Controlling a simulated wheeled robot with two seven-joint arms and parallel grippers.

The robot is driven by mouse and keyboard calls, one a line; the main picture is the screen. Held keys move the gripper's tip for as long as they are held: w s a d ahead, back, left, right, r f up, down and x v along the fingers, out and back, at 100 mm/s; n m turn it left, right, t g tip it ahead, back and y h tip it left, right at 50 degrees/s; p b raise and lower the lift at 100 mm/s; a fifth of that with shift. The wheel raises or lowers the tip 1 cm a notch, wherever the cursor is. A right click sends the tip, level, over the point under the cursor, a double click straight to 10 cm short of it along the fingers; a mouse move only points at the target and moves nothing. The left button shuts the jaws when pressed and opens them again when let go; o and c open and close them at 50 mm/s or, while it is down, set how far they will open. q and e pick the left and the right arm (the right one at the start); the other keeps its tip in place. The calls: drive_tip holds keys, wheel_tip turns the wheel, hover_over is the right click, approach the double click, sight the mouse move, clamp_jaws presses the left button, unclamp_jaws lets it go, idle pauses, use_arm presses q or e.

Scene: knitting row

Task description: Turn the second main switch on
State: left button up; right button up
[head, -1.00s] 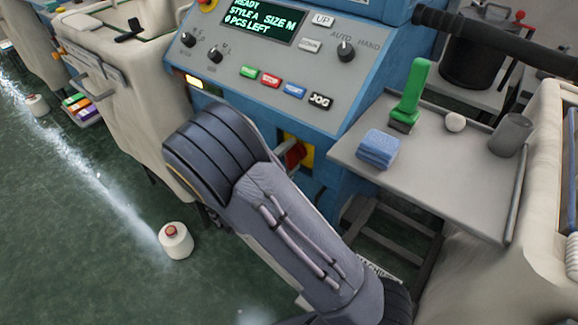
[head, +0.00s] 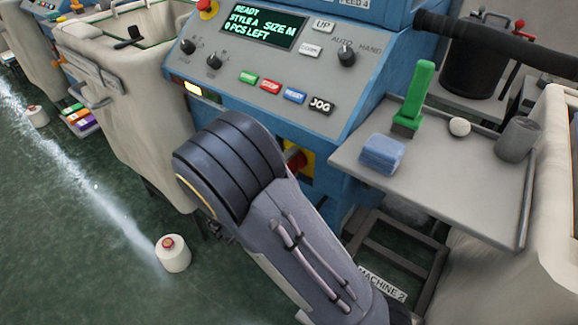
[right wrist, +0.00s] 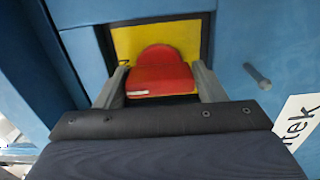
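The main switch is a red handle (right wrist: 161,80) on a yellow plate (right wrist: 180,32), set in the blue front of the machine. In the head view the red handle (head: 297,160) shows just past my right forearm, below the control panel. My right gripper (right wrist: 160,84) has one finger on each side of the handle, and both look flush against its sides. In the head view its fingers are mostly hidden behind my arm. The handle's pivot and any on/off marks cannot be made out. My left gripper is not in view.
The control panel (head: 215,85) with buttons and knobs is above the switch. A grey side shelf (head: 450,185) to the right bears a blue cloth (head: 383,154), a green-handled tool (head: 414,98) and a cup (head: 516,138). A "MACHINE 2" label (head: 382,283) shows low down. A yarn cone (head: 172,254) stands on the floor.

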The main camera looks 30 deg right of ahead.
drive_tip(key=shift+o, duration=0.2)
drive_tip(key=shift+a, duration=0.1)
drive_tip(key=v, duration=0.7)
drive_tip(key=shift+s+a+p, duration=0.15)
drive_tip(key=shift+a+p, duration=0.1)
drive_tip(key=shift+p, duration=0.05)
